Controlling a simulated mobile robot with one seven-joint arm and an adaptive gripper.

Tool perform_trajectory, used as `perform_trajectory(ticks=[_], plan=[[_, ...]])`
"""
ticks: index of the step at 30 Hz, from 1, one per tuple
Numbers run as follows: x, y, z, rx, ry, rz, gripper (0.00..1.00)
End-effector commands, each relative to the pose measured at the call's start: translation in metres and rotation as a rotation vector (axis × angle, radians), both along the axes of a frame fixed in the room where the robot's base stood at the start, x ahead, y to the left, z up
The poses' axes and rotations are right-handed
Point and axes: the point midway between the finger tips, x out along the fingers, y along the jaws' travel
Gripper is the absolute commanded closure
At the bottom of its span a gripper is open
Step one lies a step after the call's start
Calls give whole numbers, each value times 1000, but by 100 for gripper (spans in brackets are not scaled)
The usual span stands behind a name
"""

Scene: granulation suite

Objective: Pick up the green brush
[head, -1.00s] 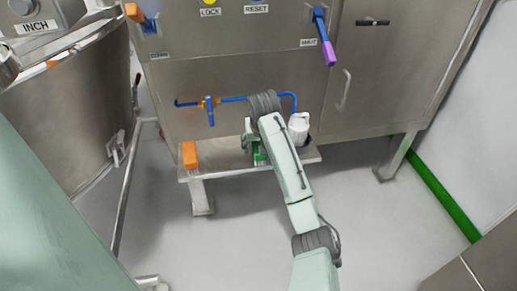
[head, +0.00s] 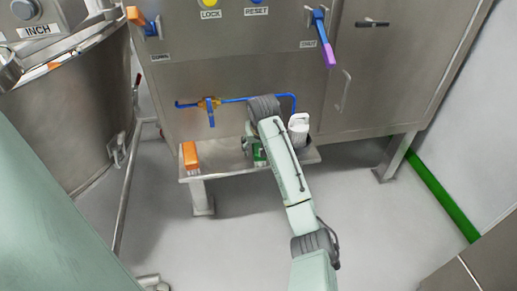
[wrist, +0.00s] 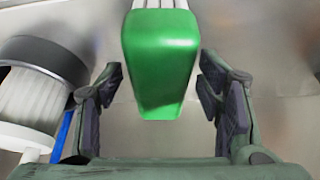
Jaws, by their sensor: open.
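The green brush (wrist: 160,60) is in the middle of the wrist view, its green block toward me and pale bristles at the top edge. My gripper (wrist: 161,85) is open, with one finger on each side of the block and a visible gap on both sides. In the head view, only a small part of the green brush (head: 259,156) shows on the low steel shelf (head: 229,173). My arm and gripper (head: 250,147) hide the rest of it.
An orange brush (head: 190,155) stands at the shelf's left end. A blue pipe with a valve (head: 209,105) runs along the cabinet above. The floor (head: 380,240) in front is clear.

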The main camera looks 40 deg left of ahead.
Motion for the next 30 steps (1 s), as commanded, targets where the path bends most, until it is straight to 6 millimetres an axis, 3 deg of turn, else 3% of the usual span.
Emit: perform_trajectory(ticks=[5, 30], plan=[[0, 0, 0, 0, 0, 0, 39], [0, 0, 0, 0, 0, 0, 92]])
